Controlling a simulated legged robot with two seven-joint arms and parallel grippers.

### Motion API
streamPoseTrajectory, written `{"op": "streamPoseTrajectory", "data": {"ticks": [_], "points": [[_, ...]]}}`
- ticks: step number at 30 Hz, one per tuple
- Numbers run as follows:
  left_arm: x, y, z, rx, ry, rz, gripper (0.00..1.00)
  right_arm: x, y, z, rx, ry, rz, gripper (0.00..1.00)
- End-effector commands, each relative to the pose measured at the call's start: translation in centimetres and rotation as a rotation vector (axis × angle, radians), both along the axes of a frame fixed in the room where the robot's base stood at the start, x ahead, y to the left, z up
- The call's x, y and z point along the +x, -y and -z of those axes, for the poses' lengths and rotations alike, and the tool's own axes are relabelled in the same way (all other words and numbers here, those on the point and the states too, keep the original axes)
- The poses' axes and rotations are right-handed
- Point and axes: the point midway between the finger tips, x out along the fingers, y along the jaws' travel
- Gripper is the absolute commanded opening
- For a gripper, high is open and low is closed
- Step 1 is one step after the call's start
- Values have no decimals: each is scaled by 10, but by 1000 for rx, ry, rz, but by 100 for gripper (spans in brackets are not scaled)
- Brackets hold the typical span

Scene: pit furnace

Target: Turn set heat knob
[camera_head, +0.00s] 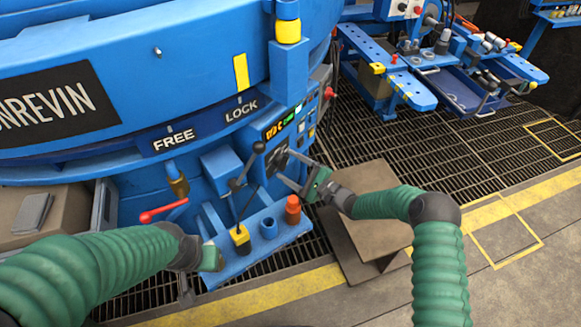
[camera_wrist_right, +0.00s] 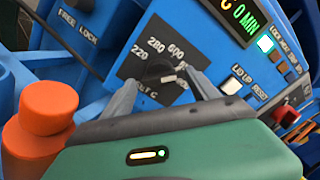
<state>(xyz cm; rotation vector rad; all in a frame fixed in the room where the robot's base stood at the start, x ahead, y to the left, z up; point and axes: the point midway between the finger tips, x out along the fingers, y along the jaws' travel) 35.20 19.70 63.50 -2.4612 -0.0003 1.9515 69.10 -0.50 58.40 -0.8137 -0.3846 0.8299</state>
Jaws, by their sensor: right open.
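The set heat knob (camera_wrist_right: 160,74) is a dark round knob with a pale pointer mark, on a black dial plate lettered 220, 280 and 600 in the right wrist view. The dial plate (camera_head: 277,158) is small and partly hidden in the head view. My right gripper (camera_head: 283,166) is open in front of the panel. Its two grey fingers, also in the right wrist view (camera_wrist_right: 163,82), lie on either side of the knob; I cannot tell whether they touch it. My left gripper (camera_head: 209,257) is low by the blue shelf, its fingers not clearly visible.
The blue control panel (camera_wrist_right: 225,60) has a green display, small buttons and a red switch (camera_wrist_right: 287,115). A black lever (camera_head: 245,190) rises from a yellow base near my right gripper. An orange-red cap (camera_head: 292,210) stands on the blue shelf (camera_head: 255,250). A red-handled lever (camera_head: 163,210) is at left.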

Motion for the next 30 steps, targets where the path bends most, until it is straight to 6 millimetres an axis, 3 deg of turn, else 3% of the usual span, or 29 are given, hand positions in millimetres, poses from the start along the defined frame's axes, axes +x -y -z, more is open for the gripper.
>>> {"op": "streamPoseTrajectory", "data": {"ticks": [5,15,21,30], "points": [[0,0,-7,0,0,0,0,-9,11,-3,0,-2,0,69],[0,0,-37,0,0,0,0,-68,86,-3,0,-3,4,69],[0,0,-46,0,0,0,0,-96,121,-1,0,-2,3,69],[0,0,-47,0,0,0,0,-106,132,1,1,-1,1,69]]}}
